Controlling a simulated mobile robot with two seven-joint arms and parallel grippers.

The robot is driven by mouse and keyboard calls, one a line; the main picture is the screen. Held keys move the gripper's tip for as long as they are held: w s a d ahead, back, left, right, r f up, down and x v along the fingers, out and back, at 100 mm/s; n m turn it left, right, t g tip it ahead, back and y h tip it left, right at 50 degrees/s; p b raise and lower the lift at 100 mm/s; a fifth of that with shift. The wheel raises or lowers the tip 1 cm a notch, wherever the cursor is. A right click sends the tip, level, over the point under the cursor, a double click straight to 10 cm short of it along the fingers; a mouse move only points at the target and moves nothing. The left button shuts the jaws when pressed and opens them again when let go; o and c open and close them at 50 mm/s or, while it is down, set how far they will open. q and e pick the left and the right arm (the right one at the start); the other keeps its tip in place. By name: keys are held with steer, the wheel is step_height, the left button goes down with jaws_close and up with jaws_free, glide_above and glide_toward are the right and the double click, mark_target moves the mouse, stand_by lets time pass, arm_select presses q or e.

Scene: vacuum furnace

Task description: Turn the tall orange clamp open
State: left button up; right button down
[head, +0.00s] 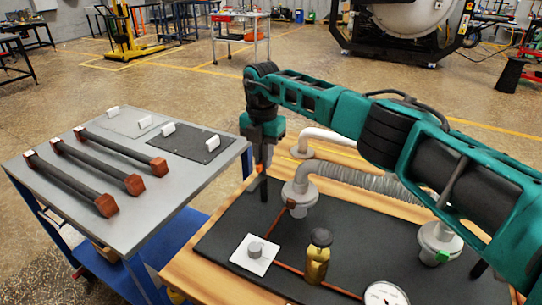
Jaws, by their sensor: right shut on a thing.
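My right gripper (263,176) comes in from the right on a teal and black arm and points down at the left edge of the black mat. It is shut on the tall orange clamp (260,168), of which only a small orange part shows between and beside the fingers. The rest of the clamp is hidden by the gripper, so I cannot tell how far it is turned. My left gripper is not in view.
A grey cart (135,215) with dark bars stands left.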

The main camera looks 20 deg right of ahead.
steer(key=shift+d+r, duration=0.1)
steer(key=c, duration=1.1)
jaws_free()
steer(key=shift+c, duration=0.2)
step_height(320, 180, up, 13)
steer(key=shift+f, duration=0.2)
